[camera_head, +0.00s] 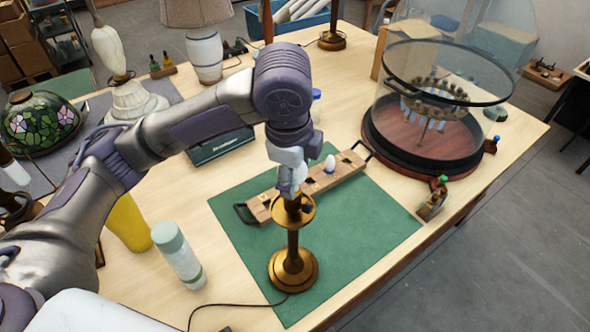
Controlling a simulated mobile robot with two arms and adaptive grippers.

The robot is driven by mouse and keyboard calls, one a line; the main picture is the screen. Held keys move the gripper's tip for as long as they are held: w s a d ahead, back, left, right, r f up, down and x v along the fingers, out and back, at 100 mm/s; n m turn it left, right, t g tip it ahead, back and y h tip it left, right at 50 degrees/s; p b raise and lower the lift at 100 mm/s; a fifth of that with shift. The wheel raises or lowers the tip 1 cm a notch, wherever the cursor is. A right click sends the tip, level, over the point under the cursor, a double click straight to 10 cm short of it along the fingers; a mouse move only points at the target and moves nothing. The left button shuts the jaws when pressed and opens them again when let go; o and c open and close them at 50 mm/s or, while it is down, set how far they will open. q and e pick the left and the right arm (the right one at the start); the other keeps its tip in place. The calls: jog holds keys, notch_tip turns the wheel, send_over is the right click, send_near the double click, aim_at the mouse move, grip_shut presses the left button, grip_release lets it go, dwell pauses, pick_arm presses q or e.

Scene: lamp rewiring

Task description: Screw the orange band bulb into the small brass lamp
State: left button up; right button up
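The small brass lamp (293,268) stands upright on the green mat (362,237), with a round base, a dark stem and a brass dish near its top. My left gripper (290,190) points down right over the lamp's top, at its socket. Its fingers are small here and overlap the socket, so I cannot tell whether they are open or shut. No orange band bulb can be made out; anything between the fingers is hidden. A white bulb (329,163) stands in the wooden rack (345,170) behind the lamp. My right gripper is not in view.
A large glass dome on a dark round base (420,160) stands at the right. A white-green bottle (178,255) and a yellow cup (127,224) stand left of the mat. A black cord (235,305) runs from the lamp. The mat's right part is clear.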

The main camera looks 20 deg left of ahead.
pick_arm(q)
jog(key=c, duration=0.8)
jog(key=m, duration=0.4)
jog(key=shift+s+m+h, duration=0.1)
jog(key=shift+m+h, duration=0.2)
jog(key=shift+h, duration=0.1)
jog(key=m, duration=0.3)
jog(key=shift+s+f+g+h, duration=0.1)
jog(key=shift+g+h, duration=0.2)
jog(key=shift+g, duration=0.1)
jog(key=m, duration=0.2)
jog(key=shift+a+m, duration=0.1)
jog(key=shift+m, duration=0.2)
jog(key=m+g, duration=0.1)
jog(key=m, duration=0.4)
jog(key=shift+a+m+h, duration=0.1)
jog(key=shift+m+h, duration=0.3)
jog(key=shift+s, duration=0.1)
jog(key=shift+m+g, duration=0.3)
jog(key=shift+m, duration=0.4)
jog(key=m, duration=0.3)
jog(key=m+g, duration=0.1)
jog(key=m, duration=0.2)
jog(key=shift+a+f+m, duration=0.1)
jog(key=shift+a+m, duration=0.1)
jog(key=shift+m, duration=0.1)
